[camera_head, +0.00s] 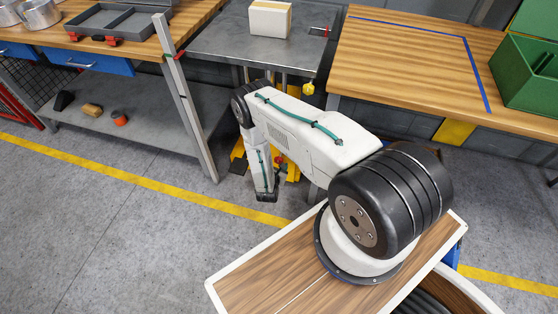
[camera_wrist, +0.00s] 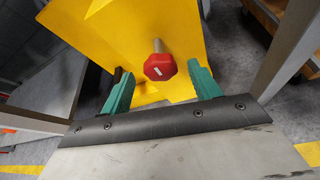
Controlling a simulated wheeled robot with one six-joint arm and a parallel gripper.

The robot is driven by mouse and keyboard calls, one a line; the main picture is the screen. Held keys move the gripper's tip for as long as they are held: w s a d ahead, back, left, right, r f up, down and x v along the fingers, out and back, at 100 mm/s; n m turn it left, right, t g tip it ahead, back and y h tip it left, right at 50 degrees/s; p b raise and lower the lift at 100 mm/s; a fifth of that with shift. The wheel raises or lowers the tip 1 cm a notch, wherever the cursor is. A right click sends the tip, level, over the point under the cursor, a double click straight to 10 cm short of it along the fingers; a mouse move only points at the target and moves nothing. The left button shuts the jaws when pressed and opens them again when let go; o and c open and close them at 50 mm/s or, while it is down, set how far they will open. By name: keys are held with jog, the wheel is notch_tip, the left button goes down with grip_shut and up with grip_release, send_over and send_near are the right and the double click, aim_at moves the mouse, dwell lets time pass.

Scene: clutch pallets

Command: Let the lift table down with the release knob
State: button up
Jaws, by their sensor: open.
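The release knob (camera_wrist: 160,67) is a red, faceted knob on a short pale metal stem. The stem comes out of a yellow panel of the lift table (camera_wrist: 125,30). In the wrist view my gripper (camera_wrist: 160,70) is open, with one green finger left and one right of the knob. Both fingers look clear of it; I cannot tell the exact depth gap. In the head view, yellow lift table parts (camera_head: 292,168) and a small red spot, likely the knob (camera_head: 278,160), show behind my lowered arm. My fingers are hidden there.
A grey metal table (camera_head: 225,45) with a pale box (camera_head: 270,19) stands above the yellow parts. A wooden bench (camera_head: 400,65) with a green bin (camera_head: 520,75) is at right. A grey post (camera_head: 185,100) and low shelf (camera_head: 130,115) are at left. Floor in front is clear.

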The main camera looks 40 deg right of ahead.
aim_at(278, 161)
jog(key=shift+x, duration=2.1)
jog(key=c, duration=1)
